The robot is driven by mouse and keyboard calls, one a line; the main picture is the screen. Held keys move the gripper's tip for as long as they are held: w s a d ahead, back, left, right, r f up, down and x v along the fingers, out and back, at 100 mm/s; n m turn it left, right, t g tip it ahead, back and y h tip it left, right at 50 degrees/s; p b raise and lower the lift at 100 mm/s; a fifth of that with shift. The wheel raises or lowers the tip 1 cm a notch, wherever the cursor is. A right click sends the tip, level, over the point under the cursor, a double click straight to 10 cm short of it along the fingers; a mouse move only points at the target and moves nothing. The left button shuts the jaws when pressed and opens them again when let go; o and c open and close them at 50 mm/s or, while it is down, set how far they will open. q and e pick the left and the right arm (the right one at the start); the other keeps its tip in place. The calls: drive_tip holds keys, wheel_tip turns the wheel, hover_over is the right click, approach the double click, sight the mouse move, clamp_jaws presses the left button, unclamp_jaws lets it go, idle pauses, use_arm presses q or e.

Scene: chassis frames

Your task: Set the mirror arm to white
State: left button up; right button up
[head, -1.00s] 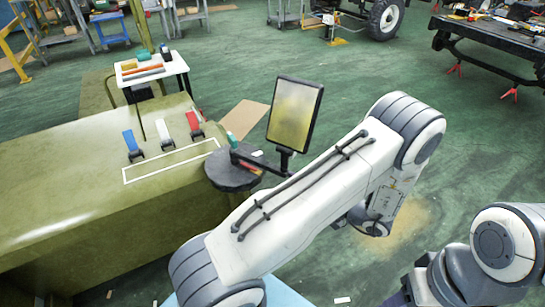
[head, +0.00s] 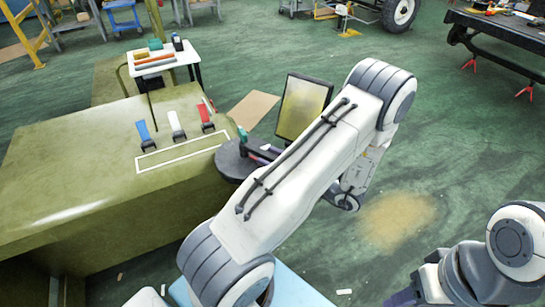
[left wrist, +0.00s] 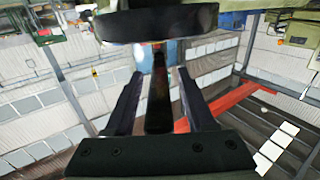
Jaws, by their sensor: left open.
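The mirror (head: 303,108) is a dark-framed panel with a yellowish face, partly covered by my left forearm. It stands beside a dark round disc (head: 228,160) at the bench end, with a dark mirror arm (head: 262,153) running from the disc towards it. Blue (head: 143,130), white (head: 175,120) and red (head: 204,112) tabs stand in a row on the bench. In the left wrist view my left gripper (left wrist: 159,74) is open, with a dark upright bar (left wrist: 158,100) showing between its fingers. I cannot tell whether they touch it. The head view hides these fingers. My right gripper is out of view.
The olive bench (head: 80,165) fills the left, with a white-outlined rectangle (head: 140,169) on top. A small white table (head: 180,62) with tools stands behind it. A dark workbench (head: 500,35) is at the back right. Green floor (head: 440,130) is open between.

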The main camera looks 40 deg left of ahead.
use_arm(q)
clamp_jaws()
idle(1.4)
